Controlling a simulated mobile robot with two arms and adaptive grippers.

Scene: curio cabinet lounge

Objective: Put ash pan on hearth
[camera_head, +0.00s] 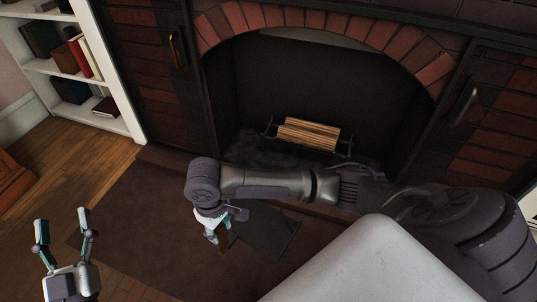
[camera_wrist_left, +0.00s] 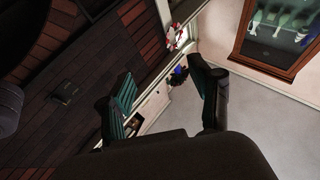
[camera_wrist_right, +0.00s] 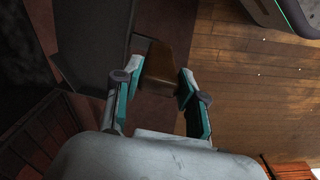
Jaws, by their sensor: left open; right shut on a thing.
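The ash pan (camera_head: 268,234) is a flat dark pan with a brown handle, seen in the head view below my right arm. My right gripper (camera_head: 218,234) is shut on its handle, and the arm covers part of the scene behind it. In the right wrist view the handle (camera_wrist_right: 167,65) lies between the fingers and the dark pan (camera_wrist_right: 92,38) extends to the upper left. The hearth (camera_head: 168,159) is a low dark-red ledge before the fireplace, partly hidden by my arm. My left gripper (camera_head: 62,222) is open and empty at the lower left.
A rug (camera_head: 125,215) covers the floor before the hearth. Logs (camera_head: 308,134) sit on a grate inside the fireplace opening. A white bookshelf (camera_head: 112,107) stands at the left. The wooden floor (camera_head: 60,180) between shelf and rug is clear.

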